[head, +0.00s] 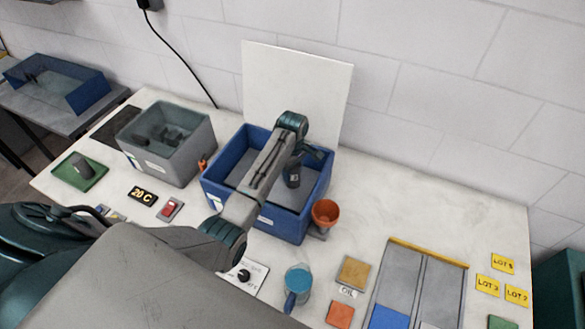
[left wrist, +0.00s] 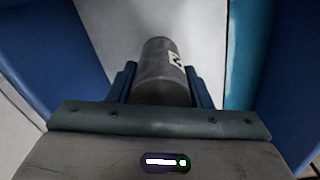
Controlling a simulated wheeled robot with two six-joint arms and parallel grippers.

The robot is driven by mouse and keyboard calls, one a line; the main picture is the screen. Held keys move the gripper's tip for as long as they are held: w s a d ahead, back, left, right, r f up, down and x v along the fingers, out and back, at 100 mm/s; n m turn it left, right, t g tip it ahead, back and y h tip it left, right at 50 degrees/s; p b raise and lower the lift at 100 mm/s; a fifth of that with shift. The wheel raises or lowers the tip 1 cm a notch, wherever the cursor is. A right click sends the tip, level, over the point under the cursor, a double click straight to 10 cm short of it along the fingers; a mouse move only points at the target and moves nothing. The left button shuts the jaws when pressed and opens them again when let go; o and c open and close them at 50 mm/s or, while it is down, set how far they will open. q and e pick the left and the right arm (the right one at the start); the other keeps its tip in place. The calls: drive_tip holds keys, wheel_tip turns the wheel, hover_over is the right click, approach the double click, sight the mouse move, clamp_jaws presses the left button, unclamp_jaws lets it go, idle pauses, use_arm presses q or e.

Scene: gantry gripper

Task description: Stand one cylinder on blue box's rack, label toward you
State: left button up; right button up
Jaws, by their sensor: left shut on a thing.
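My left arm reaches over the blue box (head: 222,195), and my left gripper (head: 292,174) is down inside it, partly hidden by my arm. In the left wrist view my left gripper (left wrist: 160,88) is shut on a dark grey cylinder (left wrist: 152,72). A white label (left wrist: 175,60) with a black character shows on its right side. I cannot tell whether the cylinder touches the floor or rack of the blue box. The grey box (head: 184,162) holds several dark pieces. My right gripper is not in view.
A dark block stands on a green mat (head: 92,184) at the left. An orange cup (head: 325,212) is close to the blue box's right corner. A blue mug (head: 298,279) and a grey divided tray (head: 445,290) are in front. A white panel (head: 300,85) stands behind.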

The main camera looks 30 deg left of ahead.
use_arm(q)
drive_tip(key=shift+f, duration=0.15)
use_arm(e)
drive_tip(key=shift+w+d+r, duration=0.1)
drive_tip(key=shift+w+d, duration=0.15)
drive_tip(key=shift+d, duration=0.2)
use_arm(q)
drive_tip(key=o, duration=1.4)
drive_tip(key=shift+f, duration=0.1)
drive_tip(key=shift+o, duration=0.2)
wheel_tip(320, 180, up, 7)
drive_tip(key=b, duration=0.3)
wheel_tip(320, 180, up, 4)
drive_tip(key=shift+r+p, duration=0.1)
drive_tip(key=shift+p, duration=0.55)
drive_tip(key=shift+r+p, duration=0.55)
drive_tip(key=shift+p, duration=0.1)
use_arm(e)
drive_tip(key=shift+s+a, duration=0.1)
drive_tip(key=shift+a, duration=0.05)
